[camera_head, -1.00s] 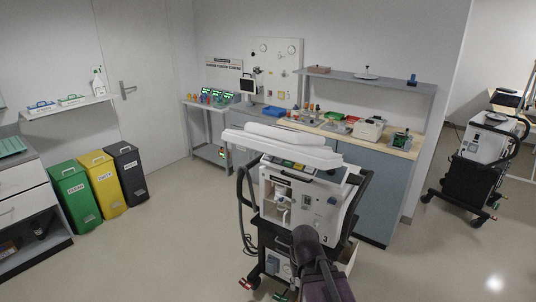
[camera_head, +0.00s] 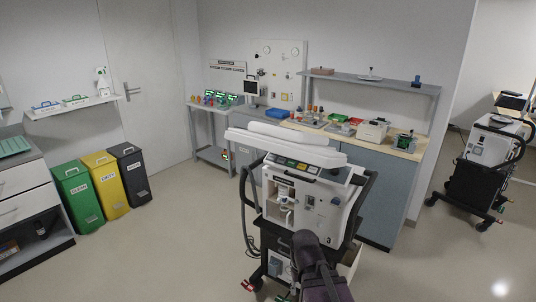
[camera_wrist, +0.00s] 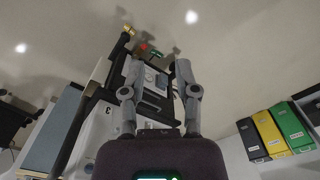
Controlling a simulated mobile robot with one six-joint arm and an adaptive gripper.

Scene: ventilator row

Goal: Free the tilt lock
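I cannot make out which part is the tilt lock. In the head view my dark arm reaches up to the ventilator's lower front and hides part of it; the fingers are hidden there. In the wrist view my gripper (camera_wrist: 158,70) is open, its two grey fingers apart. Part of the ventilator cart (camera_wrist: 152,100) shows behind and between them; contact cannot be told.
Black cart handles (camera_head: 368,190) stick out at the ventilator's sides. A workbench (camera_head: 400,152) with trays and devices stands behind. Green (camera_head: 76,196), yellow (camera_head: 106,184) and black (camera_head: 131,172) bins stand left. A second ventilator cart (camera_head: 482,165) is right. Floor between bins and cart is clear.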

